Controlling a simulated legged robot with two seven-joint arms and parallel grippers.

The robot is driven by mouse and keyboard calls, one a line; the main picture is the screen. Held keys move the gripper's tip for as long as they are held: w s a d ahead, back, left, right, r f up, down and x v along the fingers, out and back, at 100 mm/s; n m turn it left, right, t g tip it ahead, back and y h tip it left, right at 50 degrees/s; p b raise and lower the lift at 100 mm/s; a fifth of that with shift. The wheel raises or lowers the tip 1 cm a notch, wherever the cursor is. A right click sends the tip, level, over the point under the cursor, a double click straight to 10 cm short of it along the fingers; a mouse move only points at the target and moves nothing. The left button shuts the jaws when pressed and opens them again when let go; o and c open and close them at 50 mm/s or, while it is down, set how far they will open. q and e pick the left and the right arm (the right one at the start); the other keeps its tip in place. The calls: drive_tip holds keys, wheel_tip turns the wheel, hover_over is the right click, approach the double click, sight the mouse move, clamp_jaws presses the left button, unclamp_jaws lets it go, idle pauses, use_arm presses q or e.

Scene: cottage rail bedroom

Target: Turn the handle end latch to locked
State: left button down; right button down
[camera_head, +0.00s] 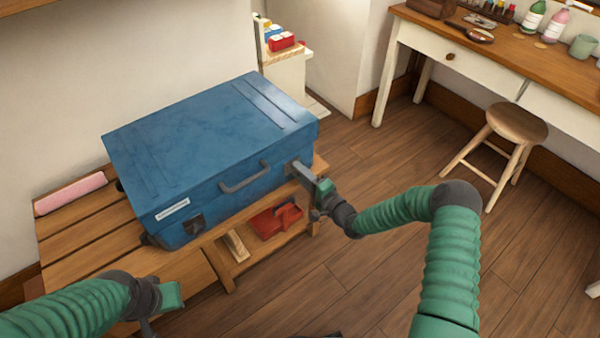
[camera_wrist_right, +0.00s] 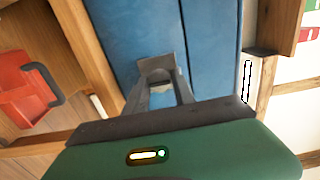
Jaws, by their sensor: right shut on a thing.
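A blue hard case (camera_head: 210,130) lies flat and closed on a slatted wooden bench. A grey carry handle (camera_head: 245,177) is on its front side. A dark latch (camera_head: 194,224) shows near the left end of that side. My right gripper (camera_head: 300,172) is at the right end of the same side. In the right wrist view its fingers (camera_wrist_right: 157,68) close together against the blue case (camera_wrist_right: 115,28). It is shut on a latch there, mostly hidden by the fingers. My left gripper (camera_head: 165,300) is low at the left, in front of the bench, away from the case; its jaws are unclear.
The wooden bench (camera_head: 75,237) has a pink roll (camera_head: 70,193) at its left end. A red item (camera_head: 276,220) lies on the lower shelf. A round stool (camera_head: 517,122) and a white desk (camera_head: 480,75) stand at the right. The floor between is clear.

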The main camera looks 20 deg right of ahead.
drive_tip(key=shift+d+f, duration=0.15)
drive_tip(key=shift+d, duration=0.1)
drive_tip(key=c, duration=1.4)
unclamp_jaws()
drive_tip(key=o, duration=0.3)
drive_tip(key=p+v, duration=0.4)
drive_tip(key=v, duration=1.3)
drive_tip(key=shift+f, duration=0.1)
drive_tip(key=shift+a, duration=0.1)
